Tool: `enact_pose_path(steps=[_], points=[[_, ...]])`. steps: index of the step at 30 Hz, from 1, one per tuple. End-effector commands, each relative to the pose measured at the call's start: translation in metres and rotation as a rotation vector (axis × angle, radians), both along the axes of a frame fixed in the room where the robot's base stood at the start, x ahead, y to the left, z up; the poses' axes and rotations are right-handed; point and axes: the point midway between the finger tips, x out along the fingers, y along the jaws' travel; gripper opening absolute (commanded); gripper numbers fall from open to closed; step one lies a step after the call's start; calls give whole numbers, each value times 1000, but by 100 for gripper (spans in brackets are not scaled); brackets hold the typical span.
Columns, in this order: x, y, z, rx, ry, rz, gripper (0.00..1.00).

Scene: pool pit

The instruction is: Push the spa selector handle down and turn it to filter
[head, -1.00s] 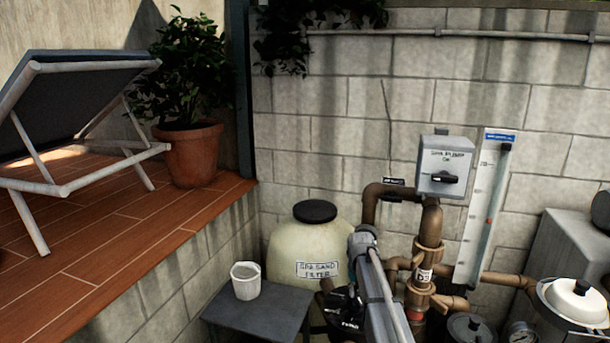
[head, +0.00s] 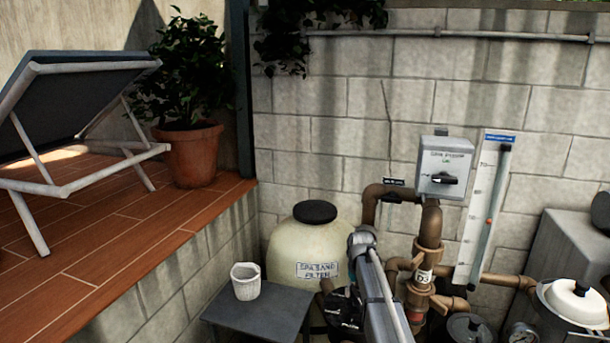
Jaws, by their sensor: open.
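The spa sand filter (head: 287,238) is a cream tank with a black cap and a "SPA SAND FILTER" label, against the block wall. A dark assembly with small white lettering (head: 340,312), probably the spa selector valve, shows low in front of the tank beside the pipes. It is partly covered by my grey arm, which rises from the bottom edge and bends near the tank's right side. The selector handle and its setting cannot be made out. I cannot make out my gripper's fingers; they seem hidden behind my arm or among the dark parts.
A white cup (head: 246,281) stands on a small grey table (head: 263,318) left of the valve. Brown pipes (head: 428,240) and a grey spa pump switch box (head: 444,168) are close on the right. A tiled deck (head: 110,235) with a lounger is at left.

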Motion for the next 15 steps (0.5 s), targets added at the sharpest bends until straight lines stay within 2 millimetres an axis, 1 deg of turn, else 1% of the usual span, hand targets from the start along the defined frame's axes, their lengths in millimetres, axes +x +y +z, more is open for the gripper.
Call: enact_pose_path(steps=[1,15], points=[[0,0,7,0,0,0,69],[0,0,53,0,0,0,69]])
